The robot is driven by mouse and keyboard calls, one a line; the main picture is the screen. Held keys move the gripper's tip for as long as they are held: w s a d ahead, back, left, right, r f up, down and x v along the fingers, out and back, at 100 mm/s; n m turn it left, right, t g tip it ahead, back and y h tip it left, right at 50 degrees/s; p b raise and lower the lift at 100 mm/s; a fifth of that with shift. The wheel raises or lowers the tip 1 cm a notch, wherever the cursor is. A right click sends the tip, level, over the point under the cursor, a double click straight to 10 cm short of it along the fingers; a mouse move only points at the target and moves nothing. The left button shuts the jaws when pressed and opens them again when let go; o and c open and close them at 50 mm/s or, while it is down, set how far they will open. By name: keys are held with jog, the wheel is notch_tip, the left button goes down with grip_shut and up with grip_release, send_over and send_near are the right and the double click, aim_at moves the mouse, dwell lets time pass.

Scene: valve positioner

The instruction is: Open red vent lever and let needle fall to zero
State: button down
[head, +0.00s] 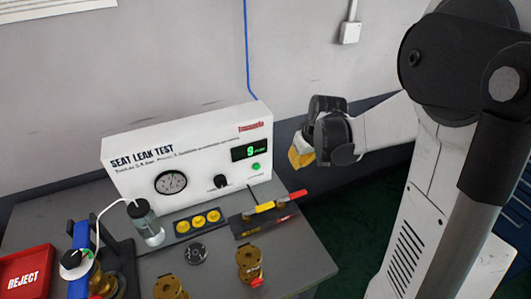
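The white seat leak test box (200,157) stands at the back of the grey bench. Its round dial gauge (171,182) is on the front left; the needle is too small to read. A green digital display (252,150) shows a 9. At the bench's right edge, a dark valve block carries a red lever handle (291,197) pointing right and up, with a yellow handle (265,207) just left of it. My gripper (300,157), with yellow fingertips, hangs in the air right of the box, above and apart from the red lever. Its finger gap is not visible.
A black knob (221,181) and green button (256,166) are on the box front. Yellow caps in a dark tray (198,222), a clear cylinder (146,222), brass fittings (249,262) and a red reject bin (25,270) crowd the bench. Space right of the bench is open.

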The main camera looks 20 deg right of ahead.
aim_at(292, 196)
jog(key=shift+w+d+f, duration=0.2)
jog(key=shift+w+f, duration=0.15)
jog(key=shift+f, duration=0.15)
jog(key=shift+w+d+f, duration=0.15)
jog(key=shift+w+f, duration=0.15)
jog(key=shift+f, duration=0.15)
jog(key=b+x, duration=0.4)
jog(key=x, duration=0.6)
jog(key=s+b, duration=0.1)
jog(key=s, duration=0.3)
